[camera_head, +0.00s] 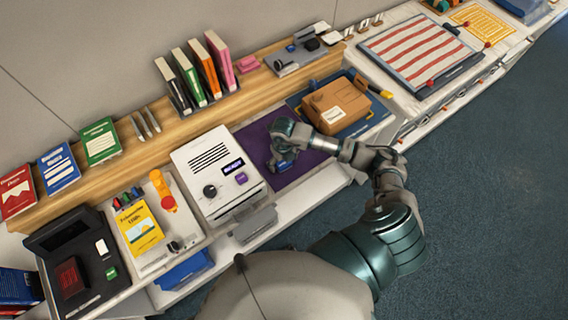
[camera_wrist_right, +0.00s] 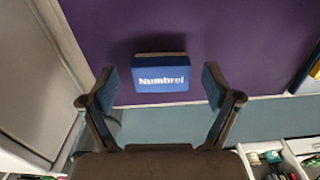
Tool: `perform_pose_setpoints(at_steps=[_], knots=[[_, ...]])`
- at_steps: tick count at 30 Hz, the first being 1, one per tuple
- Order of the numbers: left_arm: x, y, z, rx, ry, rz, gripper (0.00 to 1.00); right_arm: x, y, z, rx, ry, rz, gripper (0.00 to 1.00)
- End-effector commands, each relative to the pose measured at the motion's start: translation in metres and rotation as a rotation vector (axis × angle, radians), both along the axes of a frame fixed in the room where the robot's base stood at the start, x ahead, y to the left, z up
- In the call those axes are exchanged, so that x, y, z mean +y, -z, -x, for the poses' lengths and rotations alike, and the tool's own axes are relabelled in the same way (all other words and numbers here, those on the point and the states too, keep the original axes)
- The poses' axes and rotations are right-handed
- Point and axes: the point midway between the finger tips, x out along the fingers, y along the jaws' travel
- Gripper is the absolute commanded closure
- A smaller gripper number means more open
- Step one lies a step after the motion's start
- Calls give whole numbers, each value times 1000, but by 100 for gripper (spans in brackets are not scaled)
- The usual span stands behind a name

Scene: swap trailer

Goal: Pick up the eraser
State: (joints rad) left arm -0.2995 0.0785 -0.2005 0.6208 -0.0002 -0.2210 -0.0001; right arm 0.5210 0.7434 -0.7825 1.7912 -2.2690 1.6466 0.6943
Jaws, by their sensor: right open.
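The eraser looks to be the small blue block (camera_wrist_right: 161,73) with white "Numbrel" lettering in the right wrist view. It lies on the purple mat (camera_wrist_right: 240,35), near the mat's edge. In the head view a bit of blue (camera_head: 283,166) shows beside the gripper on the purple mat (camera_head: 258,141). My right gripper (camera_wrist_right: 161,88) is open, its two fingers to either side of the block in the picture, with gaps on both sides. In the head view my right gripper (camera_head: 277,161) is over the mat and partly hides the block. My left gripper is not in view.
A white machine (camera_head: 218,172) with a dark knob stands left of the mat. A brown box (camera_head: 336,104) sits on a blue mat to the right. Behind is a wooden ledge (camera_head: 185,121) with upright books and a pink item (camera_head: 247,64).

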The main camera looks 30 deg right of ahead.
Motion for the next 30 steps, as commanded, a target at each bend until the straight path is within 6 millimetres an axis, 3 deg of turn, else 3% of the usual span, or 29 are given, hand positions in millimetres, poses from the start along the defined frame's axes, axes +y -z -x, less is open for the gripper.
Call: perform_pose_setpoints(at_steps=[9,17,30], knots=[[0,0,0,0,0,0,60,-1,9,0,-1,-1,-2,11],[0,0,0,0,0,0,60,-1,9,0,0,-1,-1,71],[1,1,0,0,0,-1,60,-1,6,0,0,-1,-2,71]])
